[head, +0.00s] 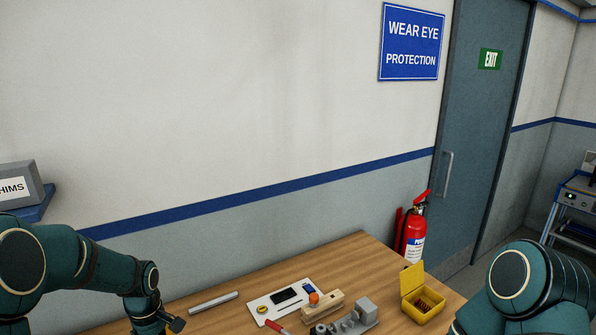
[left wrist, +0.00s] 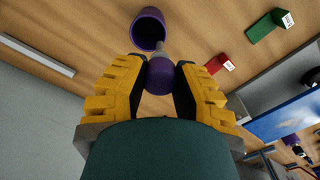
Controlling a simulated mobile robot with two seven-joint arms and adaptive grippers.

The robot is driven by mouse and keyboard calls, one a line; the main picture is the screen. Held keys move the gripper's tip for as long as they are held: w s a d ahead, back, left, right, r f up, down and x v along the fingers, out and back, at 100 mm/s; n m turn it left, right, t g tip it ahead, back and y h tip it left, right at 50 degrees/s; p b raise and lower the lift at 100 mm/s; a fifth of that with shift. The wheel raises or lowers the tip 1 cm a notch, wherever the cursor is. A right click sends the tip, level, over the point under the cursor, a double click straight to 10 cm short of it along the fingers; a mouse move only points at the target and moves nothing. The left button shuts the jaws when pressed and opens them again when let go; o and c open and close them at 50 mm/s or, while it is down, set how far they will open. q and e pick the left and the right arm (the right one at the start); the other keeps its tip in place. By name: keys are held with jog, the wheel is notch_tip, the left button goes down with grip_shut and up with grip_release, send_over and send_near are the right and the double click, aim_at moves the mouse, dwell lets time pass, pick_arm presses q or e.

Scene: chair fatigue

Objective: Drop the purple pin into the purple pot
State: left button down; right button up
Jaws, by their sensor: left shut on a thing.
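In the left wrist view, the purple pot (left wrist: 148,31) stands on the wooden table with its dark opening showing, just beyond my fingertips. My left gripper (left wrist: 163,68) is shut on the purple pin (left wrist: 160,77). The pin's purple head sits between the yellow fingers, and its grey shank points toward the pot's opening. The shank's end overlaps the pot's rim in the picture; I cannot tell whether it is inside. In the head view my left gripper (head: 172,325) is at the bottom edge, and pot and pin are out of sight. My right gripper is not in view.
A red block (left wrist: 218,63) and a green block (left wrist: 264,27) lie near the pot. The head view shows a grey bar (head: 213,302), a white board (head: 264,309), a grey fixture (head: 345,325) and an open yellow box (head: 425,309) on the table.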

pick_arm(q)
jog(key=c, duration=0.8)
grip_release()
jog(key=shift+o, duration=0.2)
notch_tip(320, 180, up, 12)
